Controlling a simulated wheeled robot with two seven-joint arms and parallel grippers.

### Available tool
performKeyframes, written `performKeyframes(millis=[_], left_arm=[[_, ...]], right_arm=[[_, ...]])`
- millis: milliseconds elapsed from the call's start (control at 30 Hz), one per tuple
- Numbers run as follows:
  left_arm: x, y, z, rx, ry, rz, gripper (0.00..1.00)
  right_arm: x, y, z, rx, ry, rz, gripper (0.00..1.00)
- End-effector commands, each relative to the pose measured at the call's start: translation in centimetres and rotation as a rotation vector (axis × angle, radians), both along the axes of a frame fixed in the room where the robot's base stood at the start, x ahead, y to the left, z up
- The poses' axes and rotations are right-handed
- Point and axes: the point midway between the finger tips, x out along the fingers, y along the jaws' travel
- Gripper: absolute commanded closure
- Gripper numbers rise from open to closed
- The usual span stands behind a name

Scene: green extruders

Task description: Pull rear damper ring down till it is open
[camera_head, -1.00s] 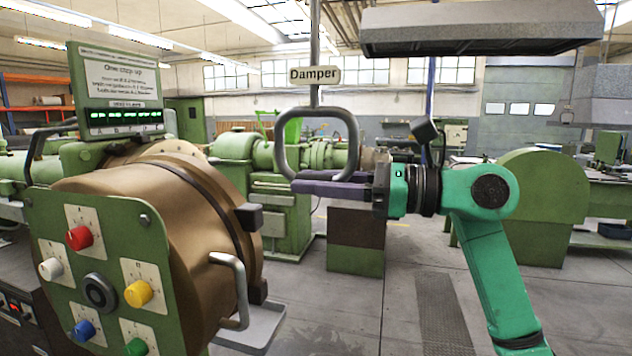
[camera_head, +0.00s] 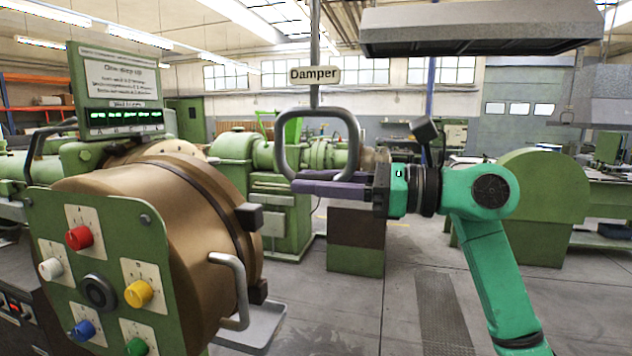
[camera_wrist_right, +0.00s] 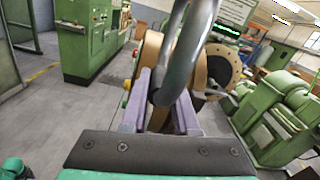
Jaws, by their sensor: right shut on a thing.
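The damper ring (camera_head: 354,128) is a grey rounded loop that hangs from a vertical rod (camera_head: 314,45) below a sign reading "Damper" (camera_head: 314,75). My right gripper (camera_head: 325,183) comes in from the right at the loop's bottom bar, with its purple fingers shut on it. In the right wrist view the grey ring (camera_wrist_right: 185,50) passes between the two fingers (camera_wrist_right: 160,110). The lower bar is partly hidden by the fingers. My left gripper is not in view.
A bronze drum machine (camera_head: 140,210) with a green knob panel (camera_head: 95,280) and a metal handle (camera_head: 236,290) stands at the left. A grey hood (camera_head: 480,30) hangs at the upper right. Green machines stand behind. The floor (camera_head: 390,310) at the centre is clear.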

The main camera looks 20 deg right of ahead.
Motion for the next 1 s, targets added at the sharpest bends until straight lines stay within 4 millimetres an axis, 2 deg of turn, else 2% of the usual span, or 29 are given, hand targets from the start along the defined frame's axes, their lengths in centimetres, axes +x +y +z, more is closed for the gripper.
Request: performKeyframes(millis=[133,300,367,700,733,800,1000], left_arm=[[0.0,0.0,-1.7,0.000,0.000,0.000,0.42],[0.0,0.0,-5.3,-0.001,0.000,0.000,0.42],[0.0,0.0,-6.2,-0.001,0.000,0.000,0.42],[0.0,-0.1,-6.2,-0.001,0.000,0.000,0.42],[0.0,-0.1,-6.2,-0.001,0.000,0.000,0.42],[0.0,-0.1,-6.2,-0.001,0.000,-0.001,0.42],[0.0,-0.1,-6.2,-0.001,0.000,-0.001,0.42]], right_arm=[[0.0,0.0,-1.7,0.000,-0.001,-0.002,1.00],[0.0,0.0,-5.5,-0.002,0.001,-0.003,1.00],[0.0,0.0,-6.4,-0.001,0.000,-0.002,1.00],[0.1,0.1,-6.8,-0.008,0.007,0.001,1.00],[0.1,0.1,-6.8,-0.008,0.007,0.002,0.68],[0.1,0.1,-6.8,-0.007,0.007,0.001,0.42],[0.0,0.0,-6.6,-0.003,0.003,0.000,0.42]])
